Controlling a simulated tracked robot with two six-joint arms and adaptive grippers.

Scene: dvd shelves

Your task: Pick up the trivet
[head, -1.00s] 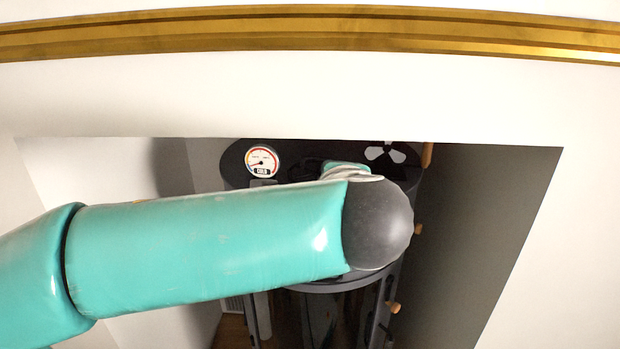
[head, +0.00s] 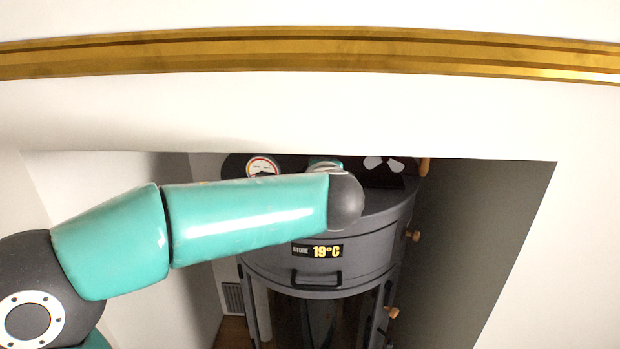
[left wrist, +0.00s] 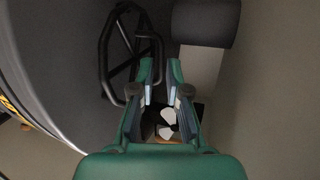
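A black tubular metal frame, which looks like the trivet (left wrist: 104,62), shows in the left wrist view at upper left. My left gripper (left wrist: 160,68) has its two fingertips apart, close to the frame's right side. One bar of the frame lies near the gap; I cannot tell whether it is between the fingers or touches them. In the head view my left arm reaches over the stove top and hides most of the gripper and the trivet. My right gripper is in neither view.
The grey stove (head: 370,245) stands in a white-walled alcove. A round gauge (head: 262,166) and a fan (head: 372,163) are on its top. The fan also shows below the fingers (left wrist: 168,115). A dark cylinder (left wrist: 206,22) is at upper right. A gold-brown beam (head: 310,55) crosses above.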

